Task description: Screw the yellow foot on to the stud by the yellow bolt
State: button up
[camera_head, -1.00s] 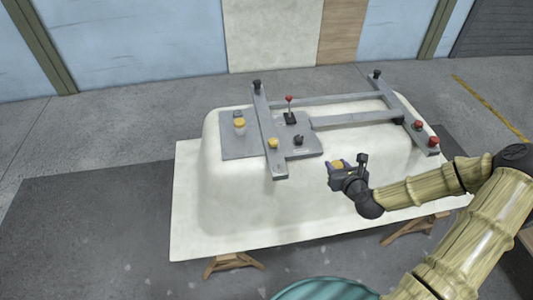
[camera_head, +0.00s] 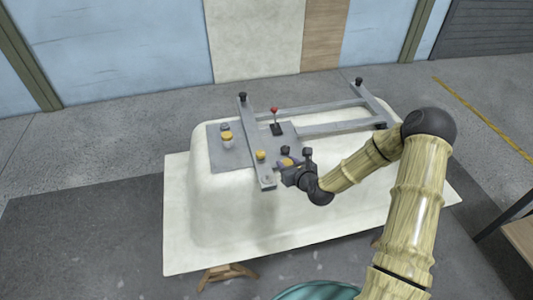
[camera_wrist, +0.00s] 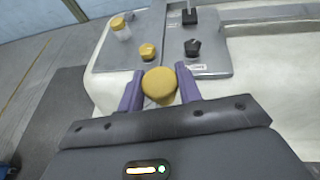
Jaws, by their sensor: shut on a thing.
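The yellow foot (camera_wrist: 158,85) is a round yellow cap between the two purple fingers of my gripper (camera_wrist: 159,90), which is shut on it. In the head view my gripper (camera_head: 287,168) holds it just right of the front part of the left grey bar (camera_head: 252,130). The yellow bolt (camera_head: 261,155) sits on that bar, to the left of my gripper. It also shows in the wrist view (camera_wrist: 148,52), just beyond the held foot. I cannot make out the stud; the foot and fingers hide part of the bar in the wrist view.
The bars rest on an upturned white tub shell (camera_head: 215,210). A grey plate (camera_head: 221,160) carries a yellow-topped container (camera_head: 227,140), a red-knobbed lever (camera_head: 275,122) and a black knob (camera_wrist: 193,48). My arm covers the right bar's front end.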

jog(key=r+n+y+p, duration=0.1)
send_over(267, 176)
jog(key=shift+w+r, duration=0.1)
jog(key=shift+d, duration=0.1)
jog(key=shift+g, duration=0.3)
notch_tip(267, 176, down, 5)
jog(key=b, duration=0.4)
jog(key=shift+f, duration=0.4)
dwell(0.4)
jog(key=shift+w, duration=0.1)
dwell(1.1)
jog(key=shift+s+f+b, duration=0.1)
jog(key=shift+s+b, duration=0.1)
jog(key=shift+b, duration=0.15)
